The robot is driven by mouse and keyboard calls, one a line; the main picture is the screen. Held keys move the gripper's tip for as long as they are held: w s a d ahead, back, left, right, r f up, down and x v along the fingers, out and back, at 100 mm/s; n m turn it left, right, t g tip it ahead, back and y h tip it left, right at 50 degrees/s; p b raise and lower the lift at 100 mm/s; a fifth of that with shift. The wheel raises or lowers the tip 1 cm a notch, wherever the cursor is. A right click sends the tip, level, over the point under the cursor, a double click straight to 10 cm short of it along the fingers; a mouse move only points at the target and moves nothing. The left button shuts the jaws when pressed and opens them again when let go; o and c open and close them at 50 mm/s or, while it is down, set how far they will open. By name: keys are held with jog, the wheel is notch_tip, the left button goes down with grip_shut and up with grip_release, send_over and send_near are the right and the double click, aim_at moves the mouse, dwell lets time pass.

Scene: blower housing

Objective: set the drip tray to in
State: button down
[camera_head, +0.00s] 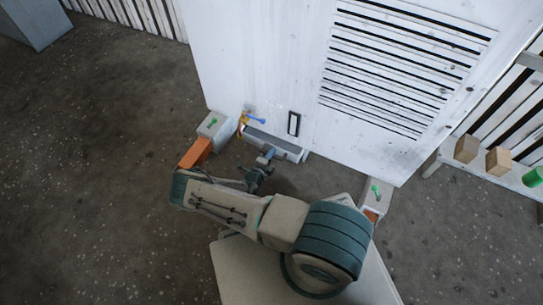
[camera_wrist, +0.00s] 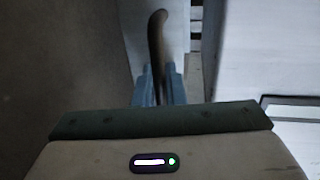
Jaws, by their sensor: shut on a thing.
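The drip tray (camera_head: 290,149) is a pale, shallow drawer with a dark inside, low at the foot of the white housing (camera_head: 270,60). It stands a little out from the housing's front. My gripper (camera_head: 266,156) is at the tray's front edge. In the wrist view my gripper (camera_wrist: 159,88) is shut on a dark, curved handle (camera_wrist: 157,35), which stands between the two blue-grey fingers. The arm hides part of the tray's front in the head view.
A blue and orange valve-like part (camera_head: 248,119) sits just left of the tray. Grey blocks with green knobs stand at left (camera_head: 213,124) and right (camera_head: 376,192). Bare floor (camera_head: 100,200) is free at left.

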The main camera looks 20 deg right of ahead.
jog(key=c, duration=1.9)
grip_release()
jog(key=shift+w+d+r, duration=0.1)
jog(key=shift+w+d, duration=0.05)
jog(key=shift+w, duration=0.05)
